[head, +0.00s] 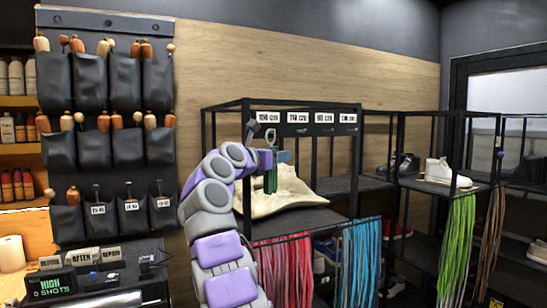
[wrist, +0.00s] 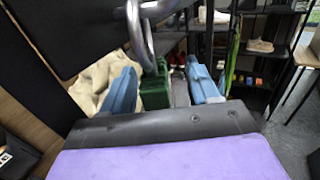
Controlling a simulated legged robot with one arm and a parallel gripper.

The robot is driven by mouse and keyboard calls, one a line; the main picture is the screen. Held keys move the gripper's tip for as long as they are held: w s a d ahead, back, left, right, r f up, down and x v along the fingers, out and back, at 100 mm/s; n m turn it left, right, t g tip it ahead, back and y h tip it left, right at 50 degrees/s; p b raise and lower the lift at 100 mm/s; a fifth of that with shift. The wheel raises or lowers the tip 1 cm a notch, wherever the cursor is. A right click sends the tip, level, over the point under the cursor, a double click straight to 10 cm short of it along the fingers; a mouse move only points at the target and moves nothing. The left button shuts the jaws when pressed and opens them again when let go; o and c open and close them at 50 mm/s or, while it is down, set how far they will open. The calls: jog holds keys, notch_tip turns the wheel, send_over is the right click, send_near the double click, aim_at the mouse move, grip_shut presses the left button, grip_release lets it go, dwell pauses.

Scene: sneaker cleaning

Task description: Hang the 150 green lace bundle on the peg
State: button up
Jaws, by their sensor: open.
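The green lace bundle (wrist: 155,90) hangs between my gripper's two blue fingers in the wrist view, with gaps on both sides. My gripper (wrist: 162,72) is open around it. A curved metal peg or ring (wrist: 133,25) is just above the bundle, and its lower end meets the bundle's top; whether it passes through a loop I cannot tell. In the head view the green bundle (head: 271,181) hangs below my gripper (head: 274,157), in front of the black rack under a row of white labels (head: 296,118). The label text is too small to read surely.
A cream cloth sack (head: 292,192) sits on the rack shelf behind the bundle. Red laces (head: 284,270), blue laces (head: 361,262) and light green laces (head: 457,245) hang from rails. A white sneaker (head: 445,172) stands on the right shelf. Brush pockets (head: 90,83) hang at left.

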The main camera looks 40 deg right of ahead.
jog(key=b+v, duration=0.5)
jog(key=v, duration=1.2)
jog(key=shift+a, duration=0.3)
